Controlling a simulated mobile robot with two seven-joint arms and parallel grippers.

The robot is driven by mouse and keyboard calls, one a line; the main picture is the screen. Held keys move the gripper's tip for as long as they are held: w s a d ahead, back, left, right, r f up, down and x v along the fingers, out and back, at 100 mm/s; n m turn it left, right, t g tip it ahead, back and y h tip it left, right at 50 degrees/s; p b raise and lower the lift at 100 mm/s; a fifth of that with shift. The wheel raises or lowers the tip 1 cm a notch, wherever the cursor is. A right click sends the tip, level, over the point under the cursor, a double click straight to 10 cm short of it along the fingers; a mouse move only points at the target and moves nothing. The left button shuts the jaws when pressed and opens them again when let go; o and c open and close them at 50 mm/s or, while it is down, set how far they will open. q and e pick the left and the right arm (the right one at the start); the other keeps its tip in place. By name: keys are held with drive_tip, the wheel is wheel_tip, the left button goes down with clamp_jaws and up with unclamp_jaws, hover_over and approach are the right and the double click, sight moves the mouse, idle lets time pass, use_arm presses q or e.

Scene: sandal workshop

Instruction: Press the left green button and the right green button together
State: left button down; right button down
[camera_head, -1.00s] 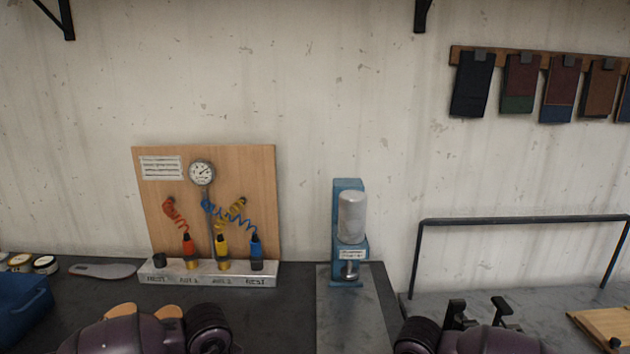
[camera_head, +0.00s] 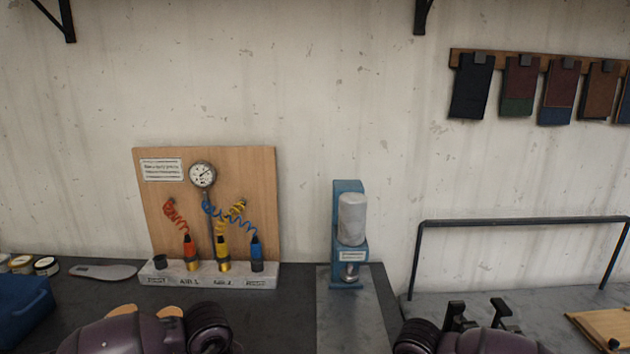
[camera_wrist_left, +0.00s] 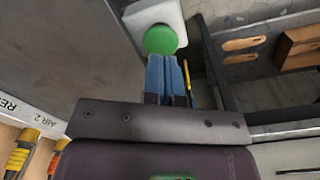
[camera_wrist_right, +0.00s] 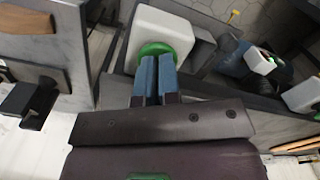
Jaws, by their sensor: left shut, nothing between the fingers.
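The left green button (camera_wrist_left: 160,40) is a round green cap on a white box (camera_wrist_left: 146,17) in the left wrist view. My left gripper (camera_wrist_left: 168,58) is shut and empty, with its blue fingertips at the button's near edge. Whether they touch it is unclear. The right green button (camera_wrist_right: 152,48) sits on a white box (camera_wrist_right: 160,30) in the right wrist view. My right gripper (camera_wrist_right: 157,57) has its blue fingers side by side, shut, and they overlap part of this button. Contact is unclear. In the head view neither button nor gripper shows, only my forearms at the bottom edge.
An air-tool board (camera_head: 260,190) and a blue press (camera_head: 348,190) stand at the back of the dark bench. A dark metal rail (camera_head: 520,220) stands at right.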

use_arm(q)
drive_tip(key=shift+w+r+p, duration=0.15)
drive_tip(key=shift+r+p, duration=1.9)
drive_tip(key=shift+r, duration=0.2)
idle(5.8)
